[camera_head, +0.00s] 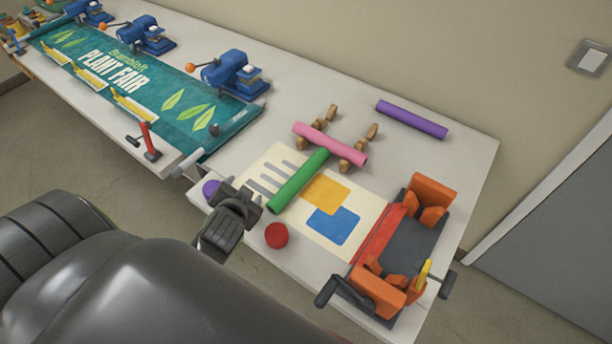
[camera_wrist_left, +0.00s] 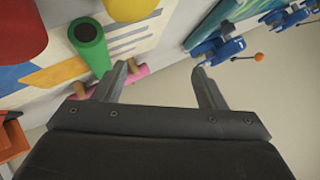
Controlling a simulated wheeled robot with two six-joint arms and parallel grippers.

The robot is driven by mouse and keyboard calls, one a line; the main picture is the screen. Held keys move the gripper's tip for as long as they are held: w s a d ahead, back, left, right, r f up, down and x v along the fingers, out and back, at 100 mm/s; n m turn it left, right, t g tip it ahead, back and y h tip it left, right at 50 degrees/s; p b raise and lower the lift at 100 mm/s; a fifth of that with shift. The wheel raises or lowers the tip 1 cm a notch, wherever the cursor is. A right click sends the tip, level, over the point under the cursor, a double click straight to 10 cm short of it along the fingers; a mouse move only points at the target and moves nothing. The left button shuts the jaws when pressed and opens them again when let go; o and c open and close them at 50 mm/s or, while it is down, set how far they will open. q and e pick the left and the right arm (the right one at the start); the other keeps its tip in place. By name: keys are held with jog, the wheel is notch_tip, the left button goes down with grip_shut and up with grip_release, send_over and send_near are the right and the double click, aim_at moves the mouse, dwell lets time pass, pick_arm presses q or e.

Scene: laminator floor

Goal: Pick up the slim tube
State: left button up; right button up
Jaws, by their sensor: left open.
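Three tubes show in the head view. A green tube (camera_head: 298,182) lies on the printed sheet, its far end close to the pink tube. A pink tube (camera_head: 330,144) lies across wooden rests. A purple tube (camera_head: 411,119) lies at the back near the wall. I cannot tell for sure which is the slim one. My left gripper (camera_head: 238,198) is open and empty at the table's front edge, left of the green tube's near end. In the left wrist view its parted fingers (camera_wrist_left: 164,82) show with the green tube's hollow end (camera_wrist_left: 87,33) above left. My right gripper is not in view.
A red cylinder (camera_head: 276,235) and a purple round piece (camera_head: 211,187) stand near the gripper. A laminator-like machine with orange parts (camera_head: 432,193) stands at the right end. A green banner (camera_head: 182,121) and blue clamps (camera_head: 234,72) fill the left table. Table around the purple tube is clear.

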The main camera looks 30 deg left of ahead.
pick_arm(q)
jog(key=w+d+r+m+t+h, duration=0.2)
jog(key=w+r+m+t, duration=0.3)
jog(key=w+r, duration=0.2)
jog(key=w+d+r+m+t+h, duration=0.2)
jog(key=w+d+r+m+t, duration=0.1)
jog(key=w+r+m+t, duration=0.4)
jog(key=w+d+r+m+g+h, duration=0.2)
jog(key=d+m+g+h, duration=0.2)
jog(key=d+m+h, duration=0.3)
jog(key=w+d+r+m+g+h, duration=0.1)
jog(key=w+d+m+g+h, duration=0.15)
jog(key=d+m+h, duration=0.4)
jog(key=m+g+y, duration=1)
jog(key=g+y, duration=0.1)
jog(key=g, duration=0.5)
send_near(300, 173)
jog(key=shift+h, duration=0.25)
notch_tip(300, 173, down, 5)
jog(key=b, duration=0.9)
jog(key=shift+s+f+b, duration=0.15)
jog(key=shift+f+b, duration=0.05)
jog(key=shift+b, duration=0.2)
jog(key=f+b, duration=0.2)
jog(key=f, duration=0.1)
jog(key=f+b, duration=0.1)
jog(key=shift+d+f+b, duration=0.3)
jog(key=shift+d+b, duration=0.05)
jog(key=shift+f, duration=0.4)
